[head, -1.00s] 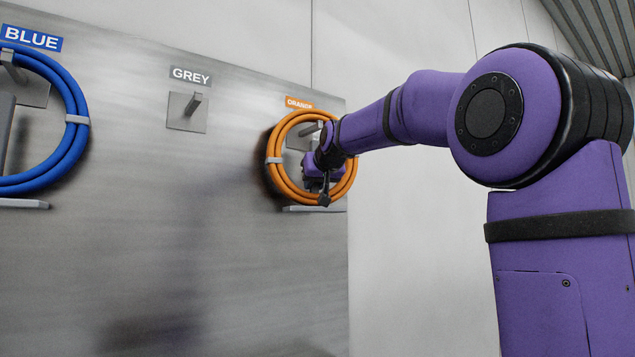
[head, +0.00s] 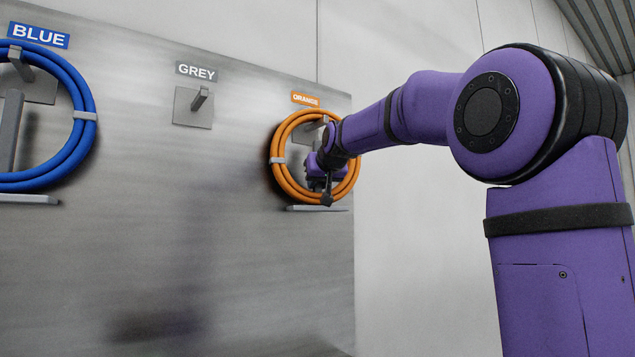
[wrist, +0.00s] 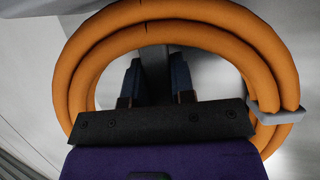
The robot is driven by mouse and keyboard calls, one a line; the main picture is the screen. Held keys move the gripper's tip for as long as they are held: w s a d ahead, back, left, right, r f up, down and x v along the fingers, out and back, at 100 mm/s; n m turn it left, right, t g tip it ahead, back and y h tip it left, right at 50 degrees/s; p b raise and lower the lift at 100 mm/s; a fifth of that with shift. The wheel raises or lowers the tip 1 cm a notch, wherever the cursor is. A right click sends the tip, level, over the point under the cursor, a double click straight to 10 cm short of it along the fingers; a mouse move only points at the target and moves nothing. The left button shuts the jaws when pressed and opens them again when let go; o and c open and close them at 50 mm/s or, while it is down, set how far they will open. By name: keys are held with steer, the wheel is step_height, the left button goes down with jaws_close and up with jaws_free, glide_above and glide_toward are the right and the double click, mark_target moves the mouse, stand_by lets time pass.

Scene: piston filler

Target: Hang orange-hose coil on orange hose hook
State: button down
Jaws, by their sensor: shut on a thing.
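The orange-hose coil (head: 279,177) hangs in a ring against the metal panel, under the ORANGE label (head: 305,98). The orange hose hook (head: 309,130) shows inside the upper part of the ring, partly behind my arm. I cannot tell whether the coil's weight rests on it. My gripper (head: 326,197) is shut on the coil at its lower part in the head view. In the wrist view the coil (wrist: 90,48) loops around both dark fingers (wrist: 155,75), with a grey tie (wrist: 272,108) on it. The exact grip point is hidden.
A small grey ledge (head: 318,208) sits just below the coil. The empty grey hook (head: 200,98) is to the left under the GREY label (head: 196,71). A blue coil (head: 78,150) hangs at the far left. The lower panel (head: 230,270) is clear.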

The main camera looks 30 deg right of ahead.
steer(key=shift+r, duration=0.1)
steer(key=c, duration=1)
jaws_free()
steer(key=shift+o, duration=0.6)
steer(key=v, duration=1.1)
steer(key=s+a+f+n+g+y, duration=0.1)
steer(key=s+a+f, duration=0.3)
steer(key=s+f, duration=0.5)
steer(key=s+a+f+g+y, duration=0.1)
steer(key=s+a+f+g, duration=0.3)
steer(key=s+f, duration=0.6)
steer(key=s+a+f+n+g+y, duration=0.1)
steer(key=s+a+f, duration=0.4)
steer(key=f, duration=1.2)
steer(key=s+g, duration=0.1)
steer(key=s, duration=0.3)
steer(key=shift+s+f+n+g, duration=0.3)
steer(key=shift+s+f+g, duration=0.05)
steer(key=shift+s+g, duration=0.05)
